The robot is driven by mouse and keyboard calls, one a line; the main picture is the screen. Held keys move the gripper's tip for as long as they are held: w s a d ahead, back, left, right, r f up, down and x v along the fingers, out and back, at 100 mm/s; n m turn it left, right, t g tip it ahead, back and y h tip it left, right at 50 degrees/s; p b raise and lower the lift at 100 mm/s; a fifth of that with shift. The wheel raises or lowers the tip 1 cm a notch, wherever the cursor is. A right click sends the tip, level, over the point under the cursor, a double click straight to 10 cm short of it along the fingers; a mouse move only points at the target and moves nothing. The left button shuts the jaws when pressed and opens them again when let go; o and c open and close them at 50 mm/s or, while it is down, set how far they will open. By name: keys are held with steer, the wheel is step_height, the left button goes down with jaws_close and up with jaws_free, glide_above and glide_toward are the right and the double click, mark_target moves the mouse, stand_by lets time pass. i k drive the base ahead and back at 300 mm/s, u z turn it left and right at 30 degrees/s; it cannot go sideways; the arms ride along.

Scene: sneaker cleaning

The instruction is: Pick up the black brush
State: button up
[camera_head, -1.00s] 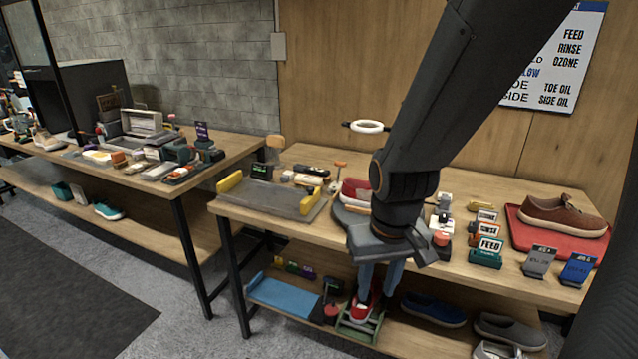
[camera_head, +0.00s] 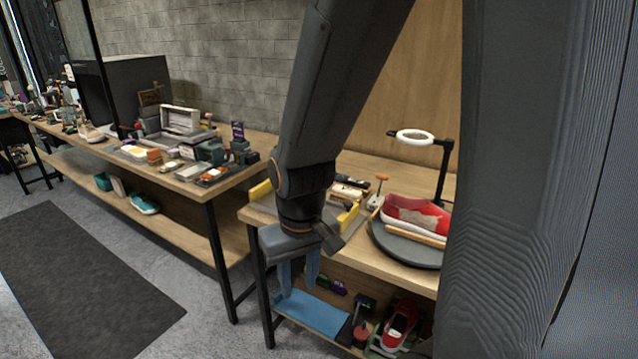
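My gripper (camera_head: 299,284) hangs pointing down in front of the near right table. Its two blue fingers stand apart with nothing seen between them. I cannot pick out the black brush with certainty. Small dark and wooden items (camera_head: 350,188) lie at the back of the near right table (camera_head: 398,275), partly behind my arm, and one of them may be it. More small items lie on the left table (camera_head: 243,178), too small to tell apart.
A red shoe (camera_head: 415,214) sits on a dark round stand (camera_head: 392,246) beside a ring lamp (camera_head: 415,137). The lower shelf holds a blue tray (camera_head: 318,316) and another red shoe (camera_head: 398,326). Open floor and a dark mat (camera_head: 85,285) lie at the left.

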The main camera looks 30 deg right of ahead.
mark_target(365, 186)
steer(key=z, duration=0.15)
steer(key=i, duration=1.2)
steer(key=z, duration=0.7)
